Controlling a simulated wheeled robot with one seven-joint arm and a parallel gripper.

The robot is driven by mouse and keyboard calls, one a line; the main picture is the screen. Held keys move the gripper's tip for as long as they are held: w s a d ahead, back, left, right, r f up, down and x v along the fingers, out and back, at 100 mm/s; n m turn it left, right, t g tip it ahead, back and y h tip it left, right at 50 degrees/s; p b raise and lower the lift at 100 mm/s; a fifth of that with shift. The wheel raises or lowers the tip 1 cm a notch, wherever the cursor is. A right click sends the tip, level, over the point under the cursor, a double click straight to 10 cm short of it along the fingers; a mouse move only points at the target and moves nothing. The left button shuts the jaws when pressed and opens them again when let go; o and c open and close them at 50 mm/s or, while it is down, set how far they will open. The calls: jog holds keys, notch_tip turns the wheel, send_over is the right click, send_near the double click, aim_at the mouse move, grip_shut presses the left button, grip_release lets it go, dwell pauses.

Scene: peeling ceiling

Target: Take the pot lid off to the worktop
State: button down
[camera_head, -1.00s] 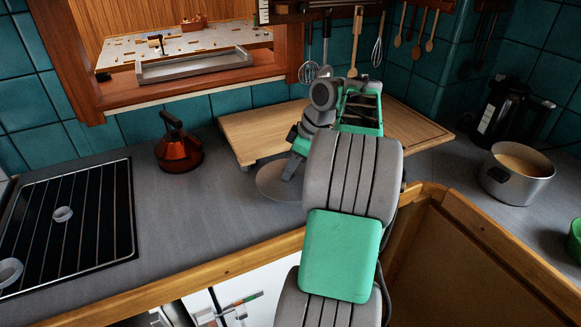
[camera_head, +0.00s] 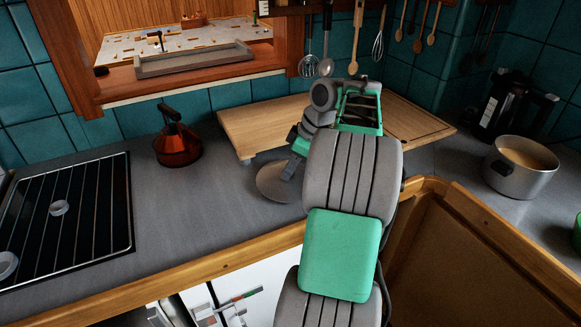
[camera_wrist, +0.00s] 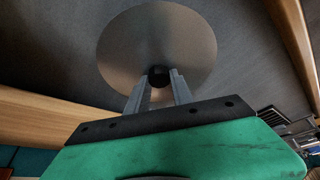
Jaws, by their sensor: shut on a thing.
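The pot lid (camera_head: 272,182) is a round grey metal disc with a dark knob (camera_wrist: 159,76). My gripper (camera_wrist: 160,88) is shut on this knob, with one finger on each side of it. In the head view my gripper (camera_head: 291,167) is partly hidden by my arm, and the lid is in front of the wooden board, over or on the grey worktop (camera_head: 222,205). I cannot tell whether the lid touches the worktop. The open metal pot (camera_head: 513,182) stands at the right, with light brown contents.
A wooden board (camera_head: 262,122) lies behind the lid. A copper kettle (camera_head: 178,150) stands to its left, and a hob (camera_head: 92,210) is at the far left. A black appliance (camera_head: 505,105) stands behind the pot. Bare worktop lies between hob and lid.

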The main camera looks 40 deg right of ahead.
jog(key=shift+f, duration=0.25)
jog(key=c, duration=1)
grip_release()
jog(key=shift+c, duration=0.2)
jog(key=w+p+v, duration=0.1)
jog(key=p+v, duration=0.7)
jog(key=v, duration=0.4)
jog(key=shift+a+r, duration=0.3)
jog(key=shift+r, duration=0.25)
jog(key=shift+w, duration=0.15)
